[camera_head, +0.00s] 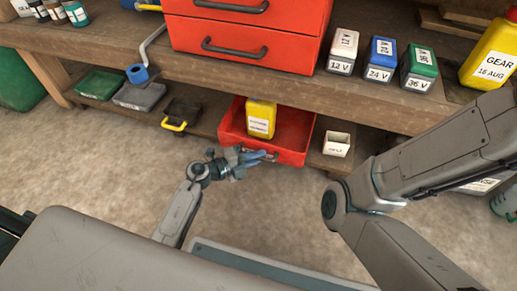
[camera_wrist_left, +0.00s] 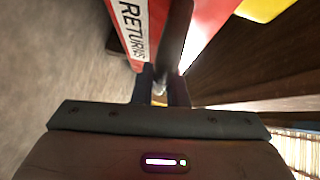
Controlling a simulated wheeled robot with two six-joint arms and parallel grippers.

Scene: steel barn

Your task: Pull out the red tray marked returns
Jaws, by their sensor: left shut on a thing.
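The red tray (camera_head: 291,136) sits on the low shelf under the workbench, partly out past the shelf's front edge, with a yellow bottle (camera_head: 261,118) standing in it. In the left wrist view the tray's red front (camera_wrist_left: 205,22) carries a white label (camera_wrist_left: 132,32) reading RETURNS. My left gripper (camera_head: 262,156) is at the tray's front. In the left wrist view its two fingers (camera_wrist_left: 160,85) are shut on the dark tray handle (camera_wrist_left: 178,35). My right arm shows at the right of the head view, but its gripper is out of view.
A small white bin (camera_head: 337,144) stands right of the tray. Green (camera_head: 101,84) and grey (camera_head: 140,95) trays and a dark one with a yellow handle (camera_head: 181,115) lie to the left. Red drawers (camera_head: 246,38) and battery boxes (camera_head: 381,60) stand on the bench above. The floor in front is clear.

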